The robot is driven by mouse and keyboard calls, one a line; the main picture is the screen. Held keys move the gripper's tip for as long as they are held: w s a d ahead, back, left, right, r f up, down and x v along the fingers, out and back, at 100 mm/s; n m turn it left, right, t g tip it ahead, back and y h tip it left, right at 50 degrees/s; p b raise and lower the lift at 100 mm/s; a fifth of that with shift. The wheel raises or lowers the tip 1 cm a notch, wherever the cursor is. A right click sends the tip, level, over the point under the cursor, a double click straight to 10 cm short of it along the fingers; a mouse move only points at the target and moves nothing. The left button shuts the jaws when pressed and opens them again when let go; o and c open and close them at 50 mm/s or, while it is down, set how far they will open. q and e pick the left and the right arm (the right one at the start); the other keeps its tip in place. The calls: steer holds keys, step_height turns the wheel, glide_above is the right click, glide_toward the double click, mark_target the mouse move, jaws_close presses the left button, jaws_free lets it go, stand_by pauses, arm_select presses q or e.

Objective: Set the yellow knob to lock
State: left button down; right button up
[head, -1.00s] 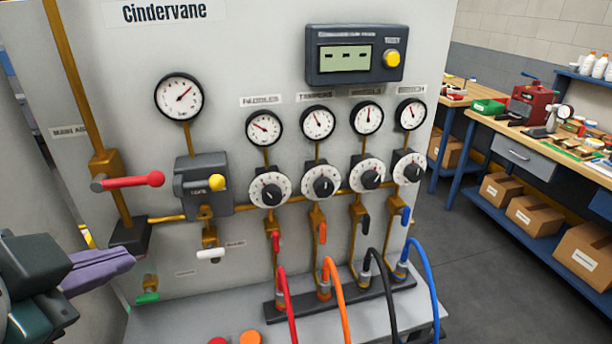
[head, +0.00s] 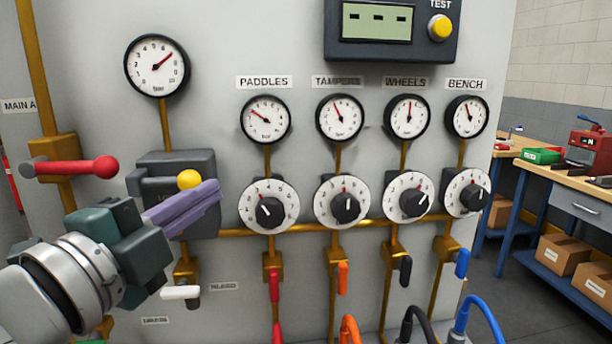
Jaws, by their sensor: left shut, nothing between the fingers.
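The yellow knob (head: 189,179) is a small ball on the dark grey valve block (head: 176,163), left of the middle of the panel in the head view. My left gripper (head: 214,190) is in front of that block, its purple fingers shut and empty. The fingertips show just right of and below the yellow knob; I cannot tell whether they touch it. My right gripper is not in view.
A red-handled lever (head: 90,167) sits left of the block, and a white-handled valve (head: 180,292) below it. Dials with black knobs, such as the paddles dial (head: 268,206), line the right. Coloured hoses hang at the bottom. A workbench (head: 575,190) stands farther right.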

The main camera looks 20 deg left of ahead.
mark_target(175, 179)
arm_select(q)
steer(key=shift+w+a+f+p, duration=0.15)
steer(key=shift+w+a+p, duration=0.25)
steer(key=shift+w+a, duration=0.55)
steer(key=shift+w+a+f+p, duration=0.1)
steer(key=shift+w+a+p, duration=0.25)
steer(key=shift+w+a, duration=0.6)
steer(key=shift+s+a, duration=0.25)
steer(key=shift+a, duration=0.15)
steer(key=s+a, duration=0.2)
steer(key=a, duration=0.1)
steer(key=shift+a, duration=0.1)
steer(key=shift+r, duration=0.1)
